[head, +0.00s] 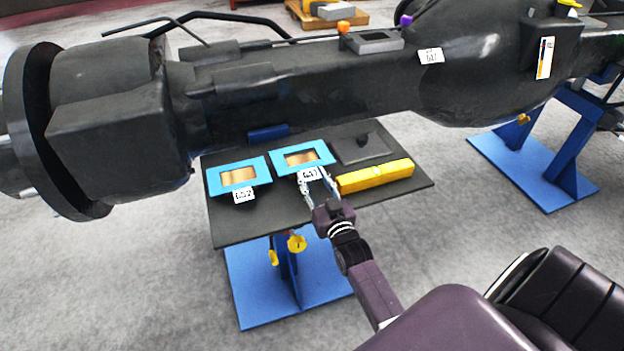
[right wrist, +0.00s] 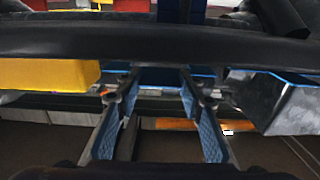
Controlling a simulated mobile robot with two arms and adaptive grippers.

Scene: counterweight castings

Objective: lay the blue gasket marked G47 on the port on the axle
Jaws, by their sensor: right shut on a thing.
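The blue gasket marked G47 (head: 287,168) is a rectangular frame with a white tag on its near edge. It is over the dark shelf (head: 262,226) below the axle; I cannot tell if it touches it. My right gripper (head: 317,179) is shut on its tag edge. The wrist view shows both fingers (right wrist: 165,103), but the gasket is hard to make out there. The port (head: 373,46), a grey raised rectangle with a dark opening, is on top of the axle (head: 300,80). My left gripper is not in view.
Another blue gasket (head: 214,183), its tag apparently G52, lies left on the shelf. A yellow block (head: 375,177) and a dark plate with a knob (head: 372,151) are to the right. Orange (head: 343,28) and purple (head: 405,20) plugs stand near the port. The axle overhangs the shelf's back.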

